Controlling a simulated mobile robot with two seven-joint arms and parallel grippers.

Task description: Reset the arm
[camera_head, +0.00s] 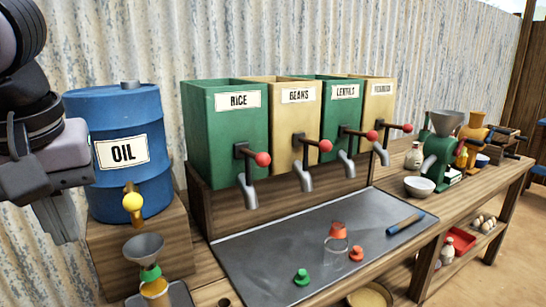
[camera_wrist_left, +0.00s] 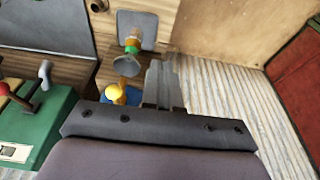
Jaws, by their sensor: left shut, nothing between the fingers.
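My left arm comes in from the left edge in the head view. Its gripper (camera_head: 66,222) points down in front of the wall, left of the blue oil drum (camera_head: 115,185). The left gripper also shows in the left wrist view (camera_wrist_left: 163,88), its fingers together with nothing between them. It appears apart from the drum and its yellow tap (camera_head: 132,203). In the wrist view the yellow tap (camera_wrist_left: 115,92) and a grey funnel (camera_wrist_left: 127,66) lie beyond the fingers. My right gripper is not in view.
Green and tan dispensers (camera_head: 222,135) with red-knobbed levers stand behind a grey metal mat (camera_head: 260,262). On the mat are a clear jar with a red top (camera_head: 337,240), small green (camera_head: 302,277) and red weights, and a blue-handled tool (camera_head: 405,223). Grinders (camera_head: 440,150) stand right.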

